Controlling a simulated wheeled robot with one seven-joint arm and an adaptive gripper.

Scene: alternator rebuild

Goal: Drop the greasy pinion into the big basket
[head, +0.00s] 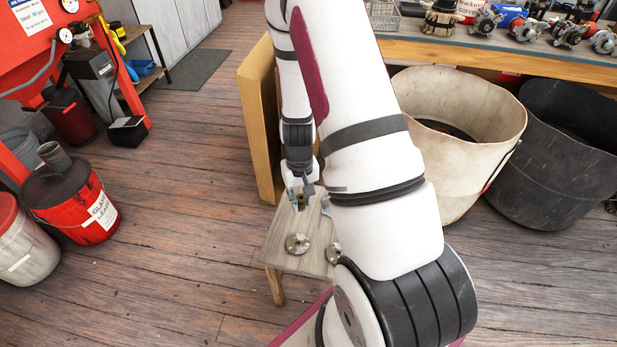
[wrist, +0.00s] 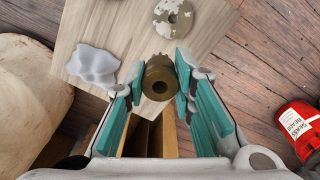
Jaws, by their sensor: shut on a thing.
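The greasy pinion is a small dark brown cylinder with a central hole (wrist: 158,82). My gripper (wrist: 156,88) is shut on it, with a teal-padded finger on each side. In the head view my gripper (head: 302,196) is over the far end of a small wooden bench (head: 291,263). I cannot tell whether the pinion touches the bench. Two big tubs stand to the right of my arm: a cream one (head: 455,150) and a black one (head: 545,190). The cream tub also shows at the left of the wrist view (wrist: 30,105). My arm hides part of it.
A workbench (head: 480,55) with parts runs behind the tubs. Red buckets (head: 75,205) stand left; the floor between is clear.

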